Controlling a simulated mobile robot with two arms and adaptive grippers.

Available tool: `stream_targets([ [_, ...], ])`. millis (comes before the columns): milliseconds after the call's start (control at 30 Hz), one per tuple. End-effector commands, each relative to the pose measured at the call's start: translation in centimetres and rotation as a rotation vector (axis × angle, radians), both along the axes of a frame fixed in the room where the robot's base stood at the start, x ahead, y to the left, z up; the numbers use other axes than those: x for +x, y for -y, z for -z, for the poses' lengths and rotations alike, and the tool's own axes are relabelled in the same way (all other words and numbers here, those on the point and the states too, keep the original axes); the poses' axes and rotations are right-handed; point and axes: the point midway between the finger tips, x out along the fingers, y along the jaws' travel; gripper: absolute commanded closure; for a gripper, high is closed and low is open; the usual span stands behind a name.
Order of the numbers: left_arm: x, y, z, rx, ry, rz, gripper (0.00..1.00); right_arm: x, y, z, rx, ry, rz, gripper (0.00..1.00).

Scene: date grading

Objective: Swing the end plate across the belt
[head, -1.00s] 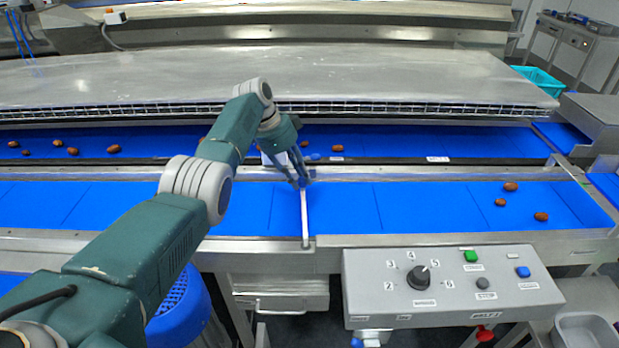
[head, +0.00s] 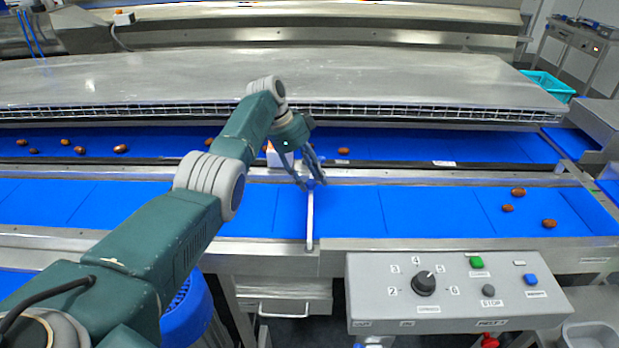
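The end plate (head: 310,220) is a thin, pale metal strip standing across the near blue belt (head: 420,208). It runs from the front rail to near the belt's far edge. My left gripper (head: 309,185) is at the plate's far end, its fingers spread apart, one on each side of the plate's end. Whether a finger touches the plate cannot be told. My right gripper is out of view.
Several dates (head: 518,192) lie on the near belt to the right of the plate; others (head: 121,149) lie on the far belt. A control panel (head: 455,292) with a dial stands in front. A steel cover (head: 400,80) overhangs behind.

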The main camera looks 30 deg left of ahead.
Motion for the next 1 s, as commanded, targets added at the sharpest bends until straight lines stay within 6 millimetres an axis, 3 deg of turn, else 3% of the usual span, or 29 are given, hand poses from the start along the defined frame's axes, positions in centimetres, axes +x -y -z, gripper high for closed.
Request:
stream_targets([
  [333,-0.2,-0.1,0.3,0.002,-0.008,0.0,0.58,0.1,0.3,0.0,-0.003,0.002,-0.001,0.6],
  [467,-0.4,-0.4,-0.5,0.002,-0.008,0.0,0.58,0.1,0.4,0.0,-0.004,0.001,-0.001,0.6],
  [1000,-1.9,-3.8,-9.7,0.0,-0.006,0.0,0.58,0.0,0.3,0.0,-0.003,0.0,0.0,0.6],
])
